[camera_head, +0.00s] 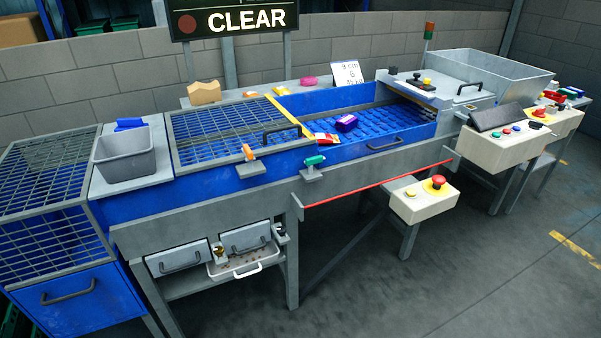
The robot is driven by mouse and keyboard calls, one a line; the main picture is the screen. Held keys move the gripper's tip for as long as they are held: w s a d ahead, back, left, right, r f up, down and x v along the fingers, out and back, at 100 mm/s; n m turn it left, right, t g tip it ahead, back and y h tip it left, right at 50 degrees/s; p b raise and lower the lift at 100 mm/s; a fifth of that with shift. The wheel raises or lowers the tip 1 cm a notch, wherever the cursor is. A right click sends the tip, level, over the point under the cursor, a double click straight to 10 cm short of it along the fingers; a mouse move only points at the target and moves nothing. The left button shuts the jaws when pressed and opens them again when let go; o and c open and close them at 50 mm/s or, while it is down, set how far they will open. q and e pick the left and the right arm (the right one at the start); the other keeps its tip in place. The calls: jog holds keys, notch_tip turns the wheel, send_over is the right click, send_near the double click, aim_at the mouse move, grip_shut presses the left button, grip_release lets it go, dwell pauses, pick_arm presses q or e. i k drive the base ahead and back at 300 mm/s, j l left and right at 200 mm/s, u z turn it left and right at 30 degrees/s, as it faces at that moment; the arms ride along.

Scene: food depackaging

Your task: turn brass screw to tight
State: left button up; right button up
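A small brass-coloured piece (218,249) shows on the front of the machine, low down, by the inner edges of two grey drawers. It looks like the brass screw, but it is too small to tell how far it is turned. A white tray (246,271) with a handle sits just below it and holds some small dark bits. Neither of my grippers is in view.
Grey drawers (178,260) with dark handles flank the brass piece. A red bar (375,185) runs along the machine's front, and a control box (424,200) with a red button stands to the right. A grey bin (125,155) sits upper left. The floor in front is clear.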

aim_at(219, 250)
jog(key=i+u, duration=0.2)
jog(key=u, duration=0.15)
jog(key=i+u, duration=0.35)
jog(key=k+j, duration=0.05)
jog(key=k, duration=0.05)
